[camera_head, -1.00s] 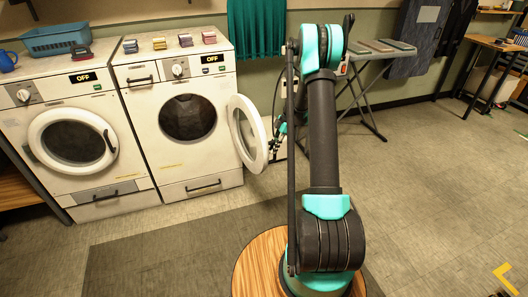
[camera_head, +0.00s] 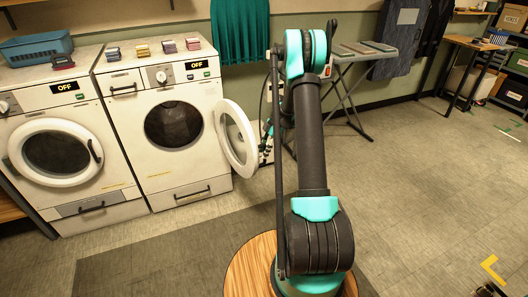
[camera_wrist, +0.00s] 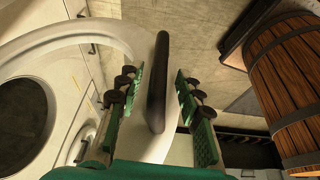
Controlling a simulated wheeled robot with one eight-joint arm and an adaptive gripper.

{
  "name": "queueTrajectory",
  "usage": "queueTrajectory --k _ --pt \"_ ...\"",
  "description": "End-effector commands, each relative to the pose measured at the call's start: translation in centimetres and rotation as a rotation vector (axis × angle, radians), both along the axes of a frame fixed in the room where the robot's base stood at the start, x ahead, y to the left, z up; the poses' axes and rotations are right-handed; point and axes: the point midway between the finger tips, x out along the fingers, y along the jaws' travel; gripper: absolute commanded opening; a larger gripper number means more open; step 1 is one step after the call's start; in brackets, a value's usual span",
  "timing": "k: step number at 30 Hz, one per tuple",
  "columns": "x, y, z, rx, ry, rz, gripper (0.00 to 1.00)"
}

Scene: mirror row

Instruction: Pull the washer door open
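The right washer (camera_head: 150,80) has its round white door (camera_head: 222,130) swung wide open to the right, baring the dark drum opening (camera_head: 174,124). In the wrist view the door rim (camera_wrist: 60,48) curves across the left side, with the black bar handle (camera_wrist: 158,85) upright in the middle. My gripper (camera_wrist: 159,80) is open, its green fingers on either side of the handle with gaps to it. In the head view my gripper is small beside the door's outer edge and partly hidden by my arm.
The left washer (camera_head: 70,105) has its door shut. A blue basket (camera_head: 38,47) and small coloured blocks stand on top. An ironing board (camera_head: 350,50) is behind my arm. In the wrist view a wooden barrel-like object (camera_wrist: 285,85) is at right.

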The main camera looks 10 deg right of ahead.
Motion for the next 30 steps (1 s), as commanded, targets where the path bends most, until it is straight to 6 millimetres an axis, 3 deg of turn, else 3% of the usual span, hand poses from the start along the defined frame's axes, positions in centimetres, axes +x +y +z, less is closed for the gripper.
queueTrajectory --k 5,15,21,30 --pt "0.1 -0.5 1.2 0.0 -0.001 -0.001 0.36" --pt "0.4 -3.0 7.3 0.0 0.001 -0.002 0.36" --pt "0.6 -4.2 10.0 0.0 0.0 -0.002 0.36" --pt "0.6 -4.6 11.1 0.0 0.0 -0.001 0.36"
